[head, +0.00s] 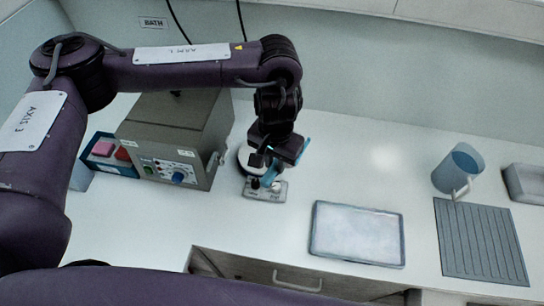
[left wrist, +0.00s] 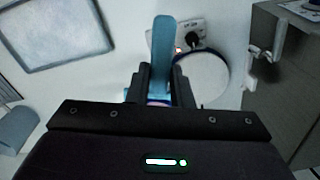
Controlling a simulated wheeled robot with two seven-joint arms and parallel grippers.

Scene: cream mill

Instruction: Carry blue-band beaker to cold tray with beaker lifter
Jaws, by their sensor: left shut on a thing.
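My left gripper (head: 272,166) is over the small round-plated unit in the head view. In the left wrist view its black fingers (left wrist: 158,88) are shut on a teal beaker lifter (left wrist: 163,50), whose flat arm points away from me. Teal parts of the lifter (head: 303,149) also show beside the gripper in the head view. I cannot make out the blue-band beaker; the gripper hides much of that spot. The cold tray (head: 357,235), pale and frosted with a grey-blue rim, lies flat and empty to the right; it also shows in the left wrist view (left wrist: 70,62). My right gripper is out of view.
The unit has a white round plate (left wrist: 212,78) and a control panel (head: 265,190). A grey bath box (head: 178,160) stands left of it. A blue-grey jug (head: 456,170) and a ribbed mat (head: 482,240) are at the right. The counter between unit and tray is clear.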

